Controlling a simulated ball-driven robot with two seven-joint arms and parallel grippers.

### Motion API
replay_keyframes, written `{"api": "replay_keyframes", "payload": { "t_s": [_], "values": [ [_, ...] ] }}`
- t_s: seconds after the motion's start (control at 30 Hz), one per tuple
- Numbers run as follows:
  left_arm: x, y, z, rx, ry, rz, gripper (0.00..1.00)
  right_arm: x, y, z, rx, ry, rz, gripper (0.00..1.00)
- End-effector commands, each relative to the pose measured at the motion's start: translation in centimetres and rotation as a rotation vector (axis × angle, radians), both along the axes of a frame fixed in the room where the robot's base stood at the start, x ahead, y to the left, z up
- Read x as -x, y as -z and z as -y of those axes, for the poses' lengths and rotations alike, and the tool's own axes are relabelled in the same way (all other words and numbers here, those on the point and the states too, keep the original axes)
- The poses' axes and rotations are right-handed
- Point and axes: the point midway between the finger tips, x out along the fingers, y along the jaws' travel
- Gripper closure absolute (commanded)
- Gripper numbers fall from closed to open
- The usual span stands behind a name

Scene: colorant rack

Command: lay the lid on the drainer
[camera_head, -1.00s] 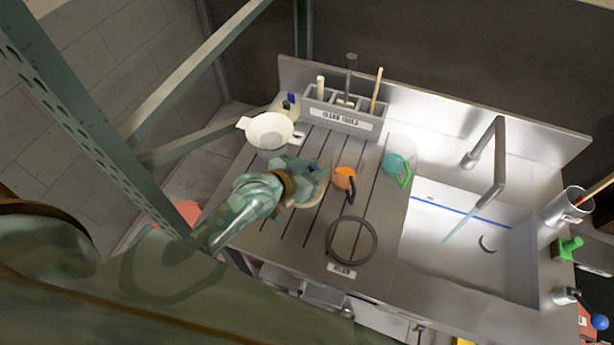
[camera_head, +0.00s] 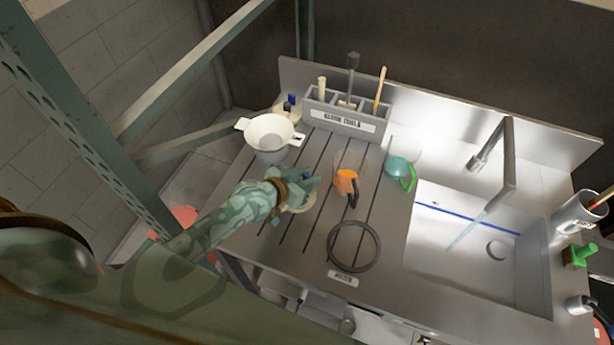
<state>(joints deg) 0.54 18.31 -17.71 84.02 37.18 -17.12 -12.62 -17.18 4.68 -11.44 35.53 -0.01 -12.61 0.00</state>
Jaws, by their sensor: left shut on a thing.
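My left gripper (camera_head: 297,190) is above the left part of the grooved drainer (camera_head: 316,245) beside the sink. It is shut on a pale round lid (camera_head: 302,206), whose edge shows below and to the right of the fingers. The hand covers most of the lid. I cannot tell whether the lid touches the drainer or hangs just above it. My right gripper is out of view.
A white two-handled strainer (camera_head: 268,130) stands behind the hand. An orange cup (camera_head: 346,181), a teal cup (camera_head: 397,167) and a dark ring (camera_head: 354,246) are to the right. A grey tool rack (camera_head: 345,118) stands at the back; the sink (camera_head: 480,250) is at the right.

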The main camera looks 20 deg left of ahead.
Motion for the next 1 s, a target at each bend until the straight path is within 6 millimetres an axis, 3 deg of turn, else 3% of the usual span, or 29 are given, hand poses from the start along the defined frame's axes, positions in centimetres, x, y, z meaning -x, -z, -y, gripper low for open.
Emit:
{"api": "replay_keyframes", "payload": {
  "t_s": [0.07,0.1,0.17,0.53,1.0],
  "values": [
    [0.0,0.3,0.0,0.0,0.0,-0.001,1.0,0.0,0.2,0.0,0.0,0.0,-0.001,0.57],
    [0.0,0.3,0.0,0.0,0.0,-0.001,0.71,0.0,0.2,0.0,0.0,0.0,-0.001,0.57],
    [0.0,0.3,0.0,0.0,0.0,-0.001,0.55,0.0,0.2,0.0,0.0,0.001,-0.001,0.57],
    [0.3,-0.3,-0.1,0.0,0.0,-0.001,0.55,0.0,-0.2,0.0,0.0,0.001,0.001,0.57],
    [8.6,-4.6,-3.0,-0.001,0.001,-0.002,0.55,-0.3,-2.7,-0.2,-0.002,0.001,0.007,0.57]
  ]
}}
